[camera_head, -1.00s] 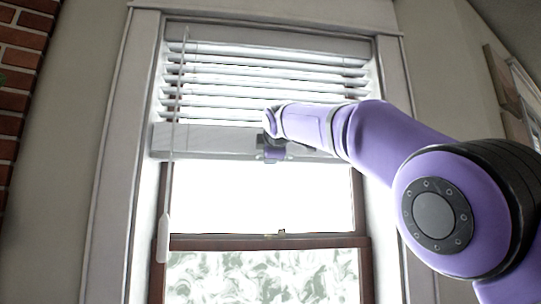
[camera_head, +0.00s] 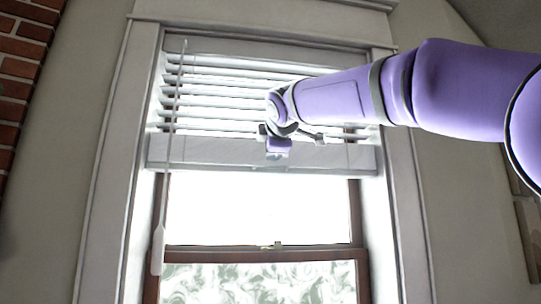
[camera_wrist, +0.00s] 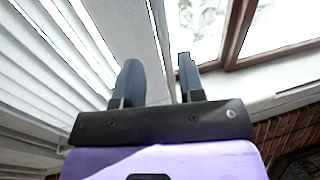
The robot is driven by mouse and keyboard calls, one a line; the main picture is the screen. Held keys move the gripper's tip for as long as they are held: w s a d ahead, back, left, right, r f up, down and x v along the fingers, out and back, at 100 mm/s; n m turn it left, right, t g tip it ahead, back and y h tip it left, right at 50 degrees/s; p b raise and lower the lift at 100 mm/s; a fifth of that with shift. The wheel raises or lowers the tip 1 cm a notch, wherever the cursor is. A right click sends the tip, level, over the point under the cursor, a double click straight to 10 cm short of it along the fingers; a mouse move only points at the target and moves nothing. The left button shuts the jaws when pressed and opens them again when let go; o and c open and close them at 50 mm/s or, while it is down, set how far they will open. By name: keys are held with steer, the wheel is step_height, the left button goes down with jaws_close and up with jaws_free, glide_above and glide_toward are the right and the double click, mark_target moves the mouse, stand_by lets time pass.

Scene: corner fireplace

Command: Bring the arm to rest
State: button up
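My arm, pale purple, reaches from the right edge of the head view to the window. My gripper (camera_head: 292,136) is in front of the white blind (camera_head: 225,85), just above its bottom rail (camera_head: 215,152). In the wrist view, the two dark fingers of the gripper (camera_wrist: 158,78) stand apart, with no object seen held between them. The bottom rail (camera_wrist: 125,30) runs behind the left finger and the gap. I cannot tell whether a finger touches it. The blind is partly raised, with its slats also at the left of the wrist view (camera_wrist: 45,60).
The window frame (camera_head: 115,170) surrounds the blind. A thin white wand (camera_head: 160,215) hangs at its left. Below the rail is bright glass over a brown sash (camera_head: 225,255). Brick (camera_head: 22,75) stands at the far left; plain wall (camera_head: 75,130) lies between.

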steer(key=shift+s+d, duration=0.1)
steer(key=shift+s, duration=0.25)
stand_by(0.3)
steer(key=s+d+f+m+g+h, duration=0.1)
steer(key=s+d+f+m, duration=0.15)
steer(key=d+f, duration=0.45)
steer(key=s+d+f+m+g+h, duration=0.1)
steer(key=s+d+f+m+g, duration=0.2)
steer(key=d, duration=0.7)
steer(key=s+d+f+m+h, duration=0.15)
steer(key=d+f+m, duration=0.3)
steer(key=d, duration=0.45)
steer(key=s+d+f+m+g, duration=0.2)
steer(key=s+d+f+m, duration=0.1)
steer(key=s+f, duration=0.6)
steer(key=s+d+f+m+g, duration=0.2)
steer(key=s+d+f+m, duration=0.1)
steer(key=s+f, duration=0.6)
steer(key=s+d+f+m+g, duration=0.1)
steer(key=s+d+f+m, duration=0.2)
steer(key=s+f, duration=0.7)
steer(key=shift+d+f+m+g, duration=0.35)
steer(key=shift+m+g, duration=0.05)
steer(key=shift+m, duration=0.6)
